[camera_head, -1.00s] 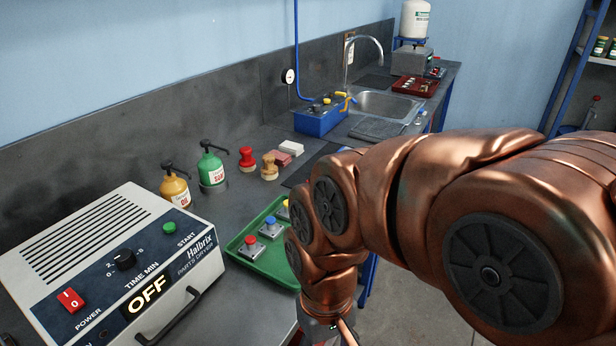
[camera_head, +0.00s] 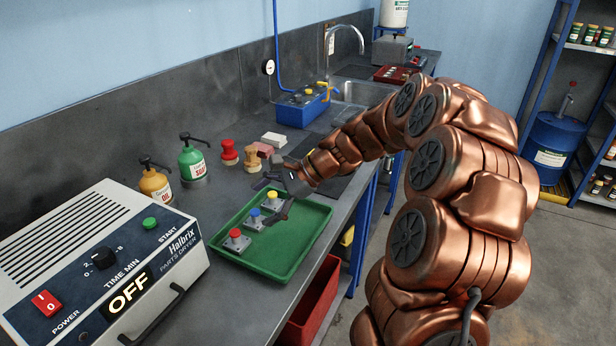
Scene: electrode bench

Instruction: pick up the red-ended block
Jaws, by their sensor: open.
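The red-ended block (camera_head: 236,243) is a grey metal block with a red top. It stands upright at the left end of the green tray (camera_head: 285,262). A blue-ended block (camera_head: 254,219) and a yellow-ended block (camera_head: 272,201) stand behind it in a row. My gripper (camera_head: 266,203) is open and empty over the back of the tray, close to the blue- and yellow-ended blocks. It is apart from the red-ended block. Its fingers overlap the other blocks in the picture, so I cannot tell whether they touch.
The Halbrix parts dryer (camera_head: 100,265), showing OFF, stands left of the tray. Oil (camera_head: 155,186) and green soap (camera_head: 191,160) pump bottles and red (camera_head: 229,152) and tan stamps stand behind the tray. The tray's front right is empty. A red bin (camera_head: 312,305) sits below the bench.

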